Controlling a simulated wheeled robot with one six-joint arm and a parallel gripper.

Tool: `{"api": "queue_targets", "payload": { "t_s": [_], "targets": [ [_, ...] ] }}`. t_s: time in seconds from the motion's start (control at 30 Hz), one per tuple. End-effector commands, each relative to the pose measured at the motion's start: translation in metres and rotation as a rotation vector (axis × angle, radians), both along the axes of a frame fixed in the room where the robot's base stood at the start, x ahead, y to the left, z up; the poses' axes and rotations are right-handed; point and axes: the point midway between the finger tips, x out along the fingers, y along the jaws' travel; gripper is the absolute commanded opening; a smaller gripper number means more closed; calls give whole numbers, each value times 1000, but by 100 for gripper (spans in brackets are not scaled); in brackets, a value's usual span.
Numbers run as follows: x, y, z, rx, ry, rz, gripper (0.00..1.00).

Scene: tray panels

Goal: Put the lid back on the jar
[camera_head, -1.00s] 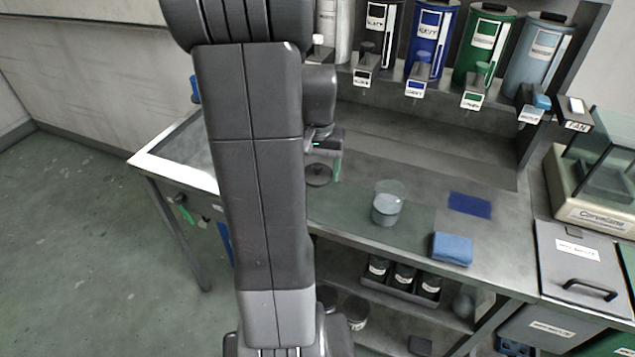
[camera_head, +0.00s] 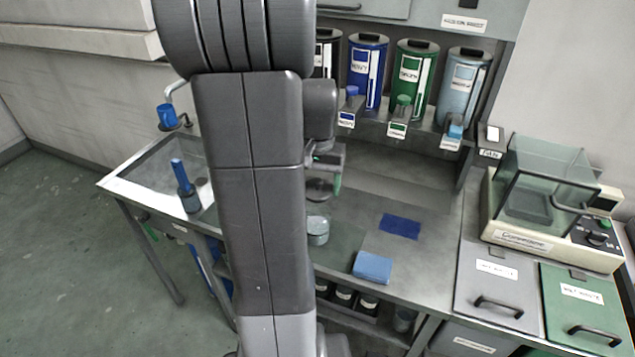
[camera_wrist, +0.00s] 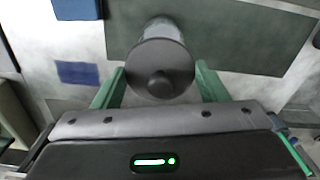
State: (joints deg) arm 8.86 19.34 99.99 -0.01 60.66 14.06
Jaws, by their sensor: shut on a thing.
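My gripper (camera_head: 330,176) is shut on the dark round lid (camera_head: 319,190), holding it level with its knob up. In the wrist view the lid (camera_wrist: 150,62) sits between the green fingers (camera_wrist: 160,84). The clear glass jar (camera_head: 318,232), with pale contents, stands on the worktop just below the lid in the head view. In the wrist view the jar (camera_wrist: 162,27) shows partly from behind the lid, which hides the rest. The lid appears apart from the jar; the exact gap cannot be told. My arm hides part of the worktop to the left.
A blue sponge (camera_head: 372,267) and a flat blue cloth (camera_head: 400,227) lie right of the jar. Labelled canisters (camera_head: 415,75) stand on a shelf behind. A blue-handled tool (camera_head: 187,190) stands at the left. A machine with a clear cover (camera_head: 545,185) is at the right.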

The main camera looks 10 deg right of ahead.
Motion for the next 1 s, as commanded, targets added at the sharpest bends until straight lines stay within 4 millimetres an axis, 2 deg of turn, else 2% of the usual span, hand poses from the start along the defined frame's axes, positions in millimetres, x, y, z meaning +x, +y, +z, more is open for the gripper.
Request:
{"api": "queue_targets", "payload": {
  "t_s": [0.6,1.0],
  "targets": [
    [0,0,-55,0,0,0,45],
    [0,0,-62,0,0,0,45]
  ]
}}
